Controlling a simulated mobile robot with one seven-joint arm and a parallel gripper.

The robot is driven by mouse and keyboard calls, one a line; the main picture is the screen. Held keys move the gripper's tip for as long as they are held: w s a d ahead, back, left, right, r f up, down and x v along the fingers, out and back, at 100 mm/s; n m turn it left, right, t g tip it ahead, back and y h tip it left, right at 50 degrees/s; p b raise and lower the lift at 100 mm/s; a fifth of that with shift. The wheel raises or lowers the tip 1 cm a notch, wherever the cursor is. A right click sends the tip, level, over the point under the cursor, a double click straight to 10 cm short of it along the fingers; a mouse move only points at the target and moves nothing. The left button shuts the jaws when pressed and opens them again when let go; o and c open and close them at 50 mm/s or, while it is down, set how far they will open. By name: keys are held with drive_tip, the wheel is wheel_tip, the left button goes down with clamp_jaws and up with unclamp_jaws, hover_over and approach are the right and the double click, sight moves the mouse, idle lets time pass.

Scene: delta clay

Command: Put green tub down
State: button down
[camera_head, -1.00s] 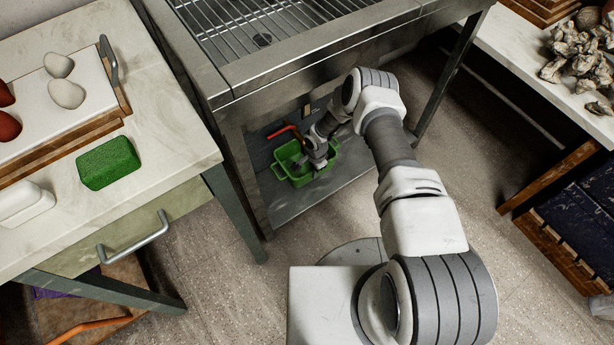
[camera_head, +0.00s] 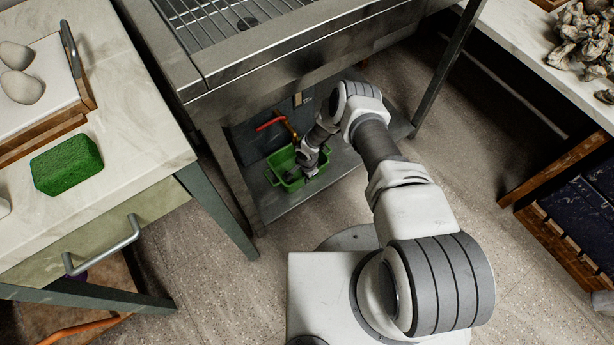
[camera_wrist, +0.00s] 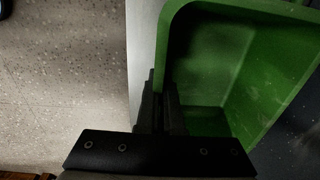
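The green tub (camera_head: 278,163) is inside the lower part of the metal stand, over its bottom shelf (camera_head: 290,202). It looks upright and empty. I cannot tell for certain whether its base rests on the shelf. My gripper (camera_head: 306,172) reaches in from the right and is at the tub's near right side. In the wrist view my gripper (camera_wrist: 160,102) is shut on the tub's wall, one finger each side of the rim. The tub's inside (camera_wrist: 235,60) fills the right of that view.
A red-handled pipe (camera_head: 271,122) is behind the tub. The stand's front leg (camera_head: 232,178) is to the left and the grill top (camera_head: 225,22) above. A counter with a green sponge (camera_head: 66,163) is at left. A table (camera_head: 535,60) is at right. Bare shelf shows in front of the tub.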

drive_tip(key=shift+f, duration=0.1)
drive_tip(key=c, duration=1.1)
unclamp_jaws()
